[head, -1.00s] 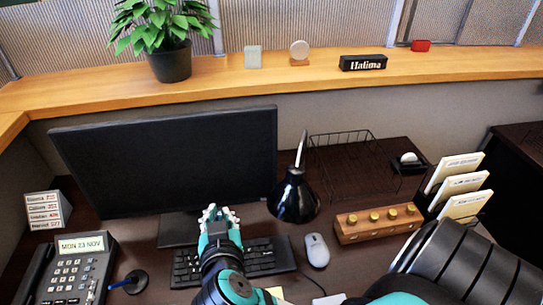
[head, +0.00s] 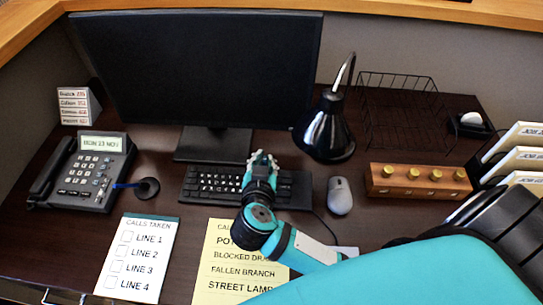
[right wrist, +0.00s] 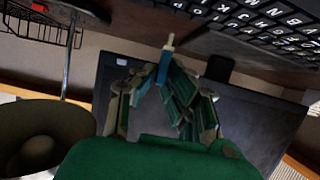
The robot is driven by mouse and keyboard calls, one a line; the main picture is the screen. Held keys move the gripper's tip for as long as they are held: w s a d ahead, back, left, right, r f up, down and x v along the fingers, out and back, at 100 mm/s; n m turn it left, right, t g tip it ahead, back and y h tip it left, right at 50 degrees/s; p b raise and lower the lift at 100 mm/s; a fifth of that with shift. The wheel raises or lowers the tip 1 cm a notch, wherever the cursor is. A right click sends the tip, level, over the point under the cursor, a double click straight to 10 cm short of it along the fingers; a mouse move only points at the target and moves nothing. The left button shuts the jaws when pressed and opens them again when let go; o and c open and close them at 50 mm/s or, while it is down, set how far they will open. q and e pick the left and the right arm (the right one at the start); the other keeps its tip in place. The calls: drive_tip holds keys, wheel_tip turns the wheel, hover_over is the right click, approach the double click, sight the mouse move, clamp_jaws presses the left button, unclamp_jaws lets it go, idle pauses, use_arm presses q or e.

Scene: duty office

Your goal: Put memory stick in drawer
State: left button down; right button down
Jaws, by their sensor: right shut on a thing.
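My right gripper (head: 262,160) is over the keyboard in the head view. In the right wrist view its fingers (right wrist: 165,85) are closed around a small blue stick with a pale tip, which I take for the memory stick (right wrist: 163,68). The stick points away from the palm. In the head view it is too small to make out clearly. At the bottom left of the head view, small metal fittings show below the desk's front edge, perhaps drawer handles (head: 47,296). The drawer's inside is not visible. My left gripper is not in view.
A keyboard (head: 292,188), mouse (head: 340,195), black lamp (head: 325,135) and monitor (head: 200,65) surround the gripper. A phone (head: 90,172) stands left. A white checklist (head: 138,260) and yellow sheet (head: 212,270) lie in front. A wooden block with brass knobs (head: 415,191) is right.

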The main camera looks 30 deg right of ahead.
drive_tip(key=w+d, duration=0.3)
drive_tip(key=shift+w+d+f, duration=0.25)
drive_tip(key=shift+d+f, duration=0.05)
drive_tip(key=shift+d, duration=0.1)
drive_tip(key=shift+f+b, duration=0.45)
drive_tip(key=shift+f, duration=1.25)
drive_tip(key=shift+f, duration=0.15)
drive_tip(key=c, duration=1.4)
unclamp_jaws()
